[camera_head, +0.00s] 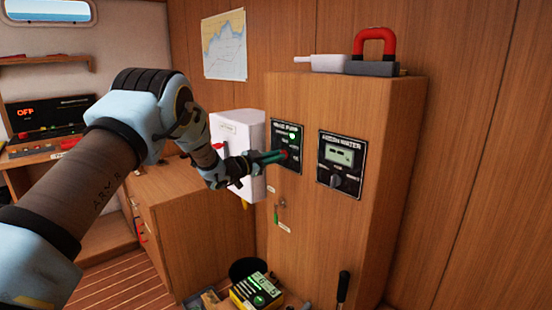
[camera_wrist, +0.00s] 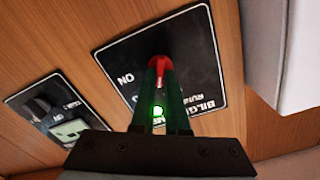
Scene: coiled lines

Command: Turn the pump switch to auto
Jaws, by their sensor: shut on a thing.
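The pump panel (camera_head: 287,147) is a black plate on the front of the wooden cabinet, with a lit green lamp (camera_head: 292,136). In the wrist view the panel (camera_wrist: 118,52) appears turned round, with BILGE and ON partly readable. The pump switch (camera_wrist: 159,66) is a red knob. My gripper (camera_head: 276,156) reaches it from the left, and its green fingers (camera_wrist: 161,85) are shut on the knob. The green lamp (camera_wrist: 157,111) shows between the fingers. The fingers cover part of the panel, so I cannot tell which mark the switch points to.
A second black panel (camera_head: 341,164) with a display and dark knob is just right. A white box (camera_head: 231,135) hangs close by my wrist on the left. A red-handled object (camera_head: 375,48) stands on the cabinet (camera_head: 330,235). A yellow-black device (camera_head: 257,291) lies below.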

